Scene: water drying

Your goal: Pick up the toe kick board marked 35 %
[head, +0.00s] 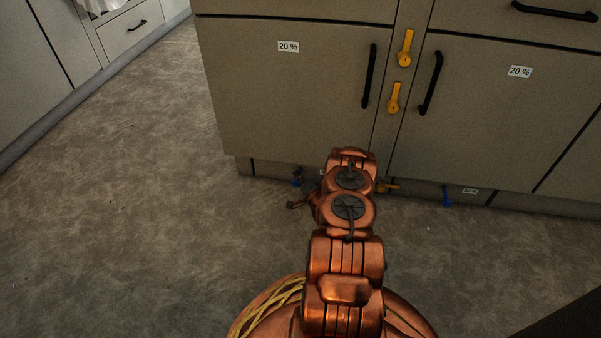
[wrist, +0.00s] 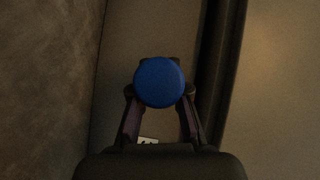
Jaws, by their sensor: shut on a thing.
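The toe kick board (head: 265,169) runs low under the left cabinet, partly hidden by my arm. A round blue knob (wrist: 159,82) on the board sits between the two fingers of my gripper (wrist: 160,93) in the wrist view. The gripper is shut on this knob. The knob also shows small in the head view (head: 297,181), just left of my arm. A white label (wrist: 148,141) on the board is mostly covered by my gripper, and its number cannot be read. The board appears in place under the cabinet.
Another toe kick board (head: 520,203) with a blue knob (head: 447,198) and an unreadable label (head: 470,191) lies to the right. Above are two doors marked 20 % (head: 288,46) (head: 519,71) with black handles. Yellow latches (head: 405,48) stand between them. Grey floor (head: 130,220) is free at left.

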